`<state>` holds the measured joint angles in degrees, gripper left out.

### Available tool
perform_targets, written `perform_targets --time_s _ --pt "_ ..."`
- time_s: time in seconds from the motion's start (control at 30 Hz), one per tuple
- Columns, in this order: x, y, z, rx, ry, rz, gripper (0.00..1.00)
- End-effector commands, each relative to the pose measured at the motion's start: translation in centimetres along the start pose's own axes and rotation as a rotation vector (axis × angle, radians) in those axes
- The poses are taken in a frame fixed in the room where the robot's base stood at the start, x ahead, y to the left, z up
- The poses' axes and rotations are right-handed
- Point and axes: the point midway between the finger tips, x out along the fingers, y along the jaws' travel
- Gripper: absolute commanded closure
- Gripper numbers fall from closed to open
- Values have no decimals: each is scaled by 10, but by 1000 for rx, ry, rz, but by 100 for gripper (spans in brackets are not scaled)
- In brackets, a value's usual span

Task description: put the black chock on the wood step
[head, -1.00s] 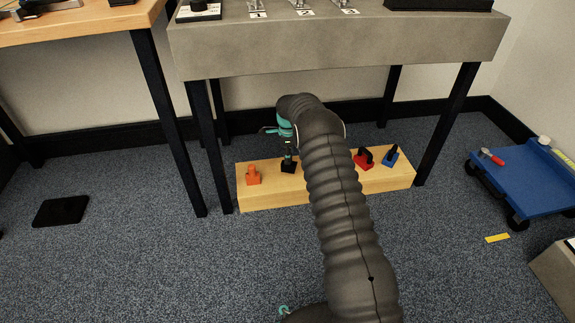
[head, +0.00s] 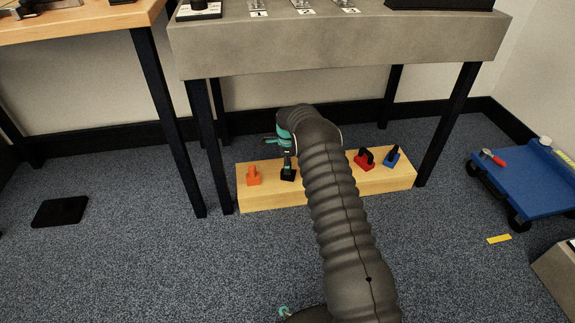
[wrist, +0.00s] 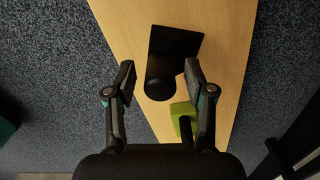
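The black chock (head: 288,174) is on the wood step (head: 270,200), between the orange chock and my arm. In the wrist view the black chock (wrist: 183,42) shows a flat square base and a round upright grip pointing toward the camera. It appears upright with its base on the wood step (wrist: 230,30). My gripper (head: 287,157) is right above the chock, pointing down. In the wrist view its fingertips (wrist: 160,80) stand apart on either side of the grip, with a gap visible on each side.
An orange chock (head: 253,176) stands left on the step; a red chock (head: 364,159) and a blue chock (head: 391,157) stand right. A green chock (wrist: 183,116) is close by my right finger. Bench legs (head: 208,145) flank the step. A blue cart (head: 530,185) is far right.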

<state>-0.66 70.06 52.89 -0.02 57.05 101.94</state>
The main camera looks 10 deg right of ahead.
Motion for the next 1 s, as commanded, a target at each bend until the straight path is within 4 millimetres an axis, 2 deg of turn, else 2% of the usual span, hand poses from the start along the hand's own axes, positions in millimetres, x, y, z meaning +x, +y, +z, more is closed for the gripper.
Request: perform_targets --time_s 0.4,0.57,0.8,1.0 --pt "-8 0 0 0 0 -1 45" --pt "-27 0 0 0 0 -1 45" --pt "-66 -1 0 0 0 -2 45" --pt "-78 0 0 0 0 0 45"
